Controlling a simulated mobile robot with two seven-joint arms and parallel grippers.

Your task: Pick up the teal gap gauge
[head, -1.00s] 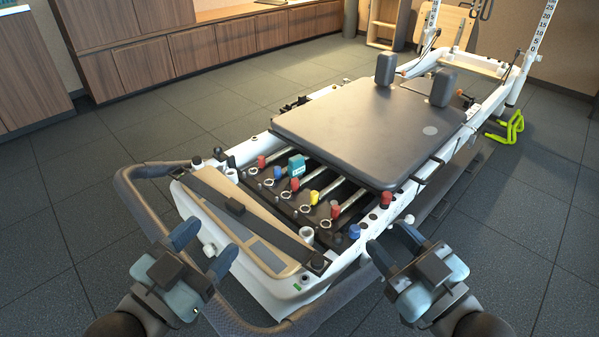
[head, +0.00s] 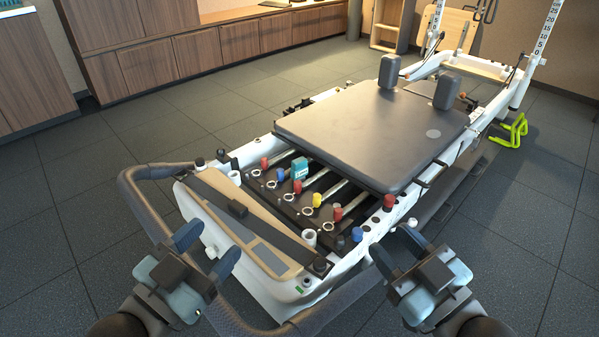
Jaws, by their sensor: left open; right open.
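The teal gap gauge (head: 300,168) is a small block with a pale label. It stands among the springs at the near end of the reformer, just in front of the black carriage. My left gripper (head: 211,248) is open and empty, in front of the wooden platform at the lower left. My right gripper (head: 391,248) is open and empty, to the right of the reformer's near corner. Both grippers are well short of the gauge and apart from it.
The carriage (head: 370,135) covers the reformer's middle. Several springs with red, blue and yellow (head: 316,200) ends lie around the gauge. A wooden platform (head: 240,215) with a black strap and a padded bar (head: 140,195) lie nearer. Wooden cabinets (head: 150,65) line the back.

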